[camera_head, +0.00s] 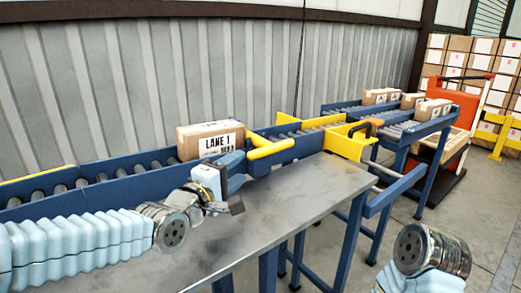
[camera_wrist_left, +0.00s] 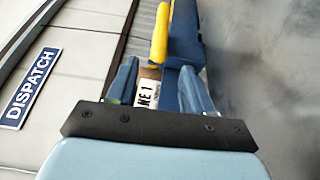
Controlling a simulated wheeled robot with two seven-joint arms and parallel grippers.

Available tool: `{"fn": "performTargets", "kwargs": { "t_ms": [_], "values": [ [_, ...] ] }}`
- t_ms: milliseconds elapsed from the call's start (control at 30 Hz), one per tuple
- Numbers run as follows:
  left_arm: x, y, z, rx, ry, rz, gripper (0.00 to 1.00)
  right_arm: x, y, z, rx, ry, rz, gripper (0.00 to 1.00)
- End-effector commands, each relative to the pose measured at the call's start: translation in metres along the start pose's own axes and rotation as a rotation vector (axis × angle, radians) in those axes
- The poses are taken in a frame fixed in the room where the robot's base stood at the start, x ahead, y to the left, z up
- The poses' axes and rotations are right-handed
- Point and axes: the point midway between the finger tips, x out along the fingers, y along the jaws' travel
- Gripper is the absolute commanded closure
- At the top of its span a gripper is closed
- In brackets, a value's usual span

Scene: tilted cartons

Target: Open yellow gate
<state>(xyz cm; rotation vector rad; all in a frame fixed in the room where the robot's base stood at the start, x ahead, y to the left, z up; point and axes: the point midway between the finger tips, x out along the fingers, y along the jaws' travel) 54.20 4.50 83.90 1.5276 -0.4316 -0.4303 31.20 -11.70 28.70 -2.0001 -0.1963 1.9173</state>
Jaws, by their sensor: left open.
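A yellow gate (camera_head: 346,143) stands across the roller conveyor, where the near section meets the far one. A yellow bar (camera_head: 270,148) sticks out over the front rail nearer to me; a yellow bar also shows at the top of the left wrist view (camera_wrist_left: 160,35). My left gripper (camera_head: 240,172) is at the front rail, below and left of that bar and apart from the gate. It is open, with a carton (camera_head: 208,140) marked "LANE 1" beyond it. The carton's label shows between the fingers in the left wrist view (camera_wrist_left: 146,97). My right gripper is out of frame.
A grey metal table (camera_head: 290,195) lies in front of the conveyor, mostly bare. Several cartons (camera_head: 380,96) sit on the far rollers. An orange cart (camera_head: 470,108) and stacked boxes (camera_head: 455,60) stand at the right. A DISPATCH sign (camera_wrist_left: 30,88) is on the wall.

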Motion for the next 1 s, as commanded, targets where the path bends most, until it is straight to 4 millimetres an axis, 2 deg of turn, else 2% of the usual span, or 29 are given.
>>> {"fn": "performTargets", "kwargs": {
  "t_ms": [300,500,633,900,1000],
  "values": [
    [0.073,0.003,0.002,-0.004,-0.004,0.0,0.49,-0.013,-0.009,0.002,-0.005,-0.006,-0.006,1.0],
    [0.102,0.002,0.001,-0.001,-0.003,0.0,0.49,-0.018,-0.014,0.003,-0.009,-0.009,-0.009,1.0],
    [0.109,0.0,0.0,-0.001,-0.001,-0.001,0.49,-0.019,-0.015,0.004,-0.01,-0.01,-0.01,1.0],
    [0.111,0.0,0.0,0.0,0.0,0.0,0.49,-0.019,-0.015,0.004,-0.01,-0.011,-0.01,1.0],
    [0.11,0.0,0.0,0.0,0.0,0.0,0.64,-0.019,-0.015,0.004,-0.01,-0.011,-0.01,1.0]
  ]
}}
